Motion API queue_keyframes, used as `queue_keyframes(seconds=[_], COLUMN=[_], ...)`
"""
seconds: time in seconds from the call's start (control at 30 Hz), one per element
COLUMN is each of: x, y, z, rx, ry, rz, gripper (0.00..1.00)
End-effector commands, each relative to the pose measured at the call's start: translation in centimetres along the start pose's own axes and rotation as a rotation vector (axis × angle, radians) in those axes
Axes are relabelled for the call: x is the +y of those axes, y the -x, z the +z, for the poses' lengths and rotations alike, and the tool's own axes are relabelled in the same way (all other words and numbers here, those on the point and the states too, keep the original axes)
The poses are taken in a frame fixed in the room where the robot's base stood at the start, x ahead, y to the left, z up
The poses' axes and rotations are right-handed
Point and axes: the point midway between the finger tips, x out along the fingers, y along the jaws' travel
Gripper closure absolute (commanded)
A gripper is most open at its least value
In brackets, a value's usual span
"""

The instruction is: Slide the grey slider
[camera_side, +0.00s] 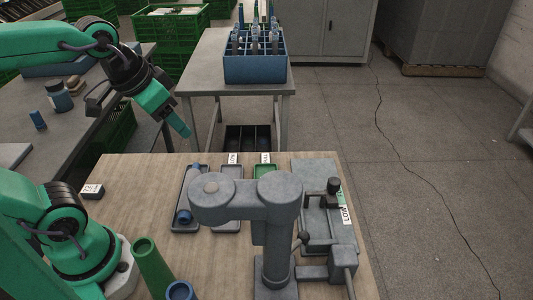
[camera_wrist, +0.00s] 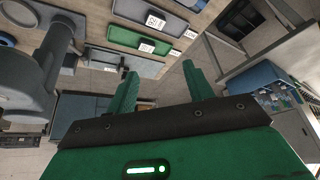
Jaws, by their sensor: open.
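The grey slider unit (camera_side: 315,222) lies along the right side of the wooden table in the side view, with a dark upright knob (camera_side: 333,187) on it and a LOW label beside it. The grey machine column partly hides it. My gripper (camera_side: 184,132) is above the table's far edge, to the left of the slider and well apart from it. In the wrist view, my gripper (camera_wrist: 159,72) shows two green fingers spread apart with nothing between them. A grey fixture beyond the left finger may be the slider unit; I cannot tell surely.
The grey machine arm (camera_side: 245,201) stands in front of the slider. A blue tube (camera_side: 187,203) lies in a dark tray, beside a grey tray (camera_side: 229,190) and a green tray (camera_side: 264,171). A blue bottle crate (camera_side: 255,69) stands behind.

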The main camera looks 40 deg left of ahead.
Motion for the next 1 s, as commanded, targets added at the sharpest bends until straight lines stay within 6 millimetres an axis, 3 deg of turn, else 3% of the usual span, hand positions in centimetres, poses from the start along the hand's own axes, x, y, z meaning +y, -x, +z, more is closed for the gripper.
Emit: queue_keyframes(seconds=[0.53,1.0], x=[3.4,8.4], y=[-3.0,-9.3], z=[-10.2,-17.1], rx=[-0.131,-0.239], ry=[-0.283,-0.531], rz=[0.061,0.122], gripper=[0.48,0.48])
